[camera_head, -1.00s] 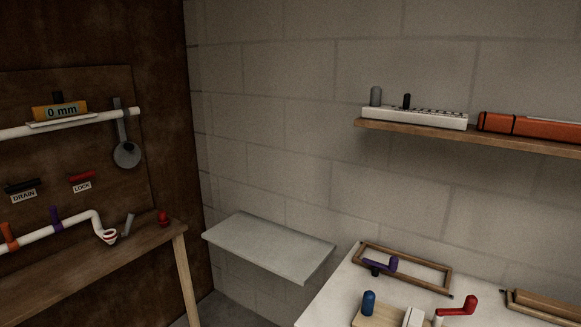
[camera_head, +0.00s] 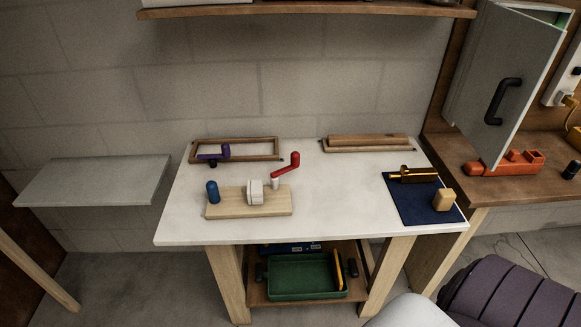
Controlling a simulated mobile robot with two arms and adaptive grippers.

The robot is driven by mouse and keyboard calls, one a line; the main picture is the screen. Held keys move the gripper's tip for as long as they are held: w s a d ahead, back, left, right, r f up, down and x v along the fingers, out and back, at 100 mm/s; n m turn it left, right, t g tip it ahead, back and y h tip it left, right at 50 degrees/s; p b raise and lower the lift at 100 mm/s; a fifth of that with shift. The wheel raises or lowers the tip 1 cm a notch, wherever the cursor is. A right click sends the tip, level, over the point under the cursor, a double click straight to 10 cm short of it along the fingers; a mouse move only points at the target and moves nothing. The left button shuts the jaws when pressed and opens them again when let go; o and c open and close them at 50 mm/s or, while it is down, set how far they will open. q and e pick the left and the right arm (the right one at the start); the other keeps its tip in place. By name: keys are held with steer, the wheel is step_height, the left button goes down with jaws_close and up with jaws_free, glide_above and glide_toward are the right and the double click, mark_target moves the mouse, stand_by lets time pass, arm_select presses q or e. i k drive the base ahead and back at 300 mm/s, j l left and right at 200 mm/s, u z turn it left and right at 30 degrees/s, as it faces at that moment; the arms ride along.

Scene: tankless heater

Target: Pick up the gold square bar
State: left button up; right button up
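A gold bar-like piece (camera_head: 413,175) lies near the back of a dark blue mat (camera_head: 408,207) on the right side of the white table. Its exact shape is too small to tell. A tan block with a rounded look (camera_head: 443,200) stands in front of it, near the mat's front right corner. Neither of my grippers is in view.
The white-topped table (camera_head: 330,215) also bears a wooden board (camera_head: 225,207) with a blue knob, a white part and a red crank (camera_head: 286,166). A green tray (camera_head: 305,278) sits below. A grey cabinet door (camera_head: 500,80) hangs open at right.

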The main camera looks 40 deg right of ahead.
mark_target(405, 176)
steer(key=z, duration=2)
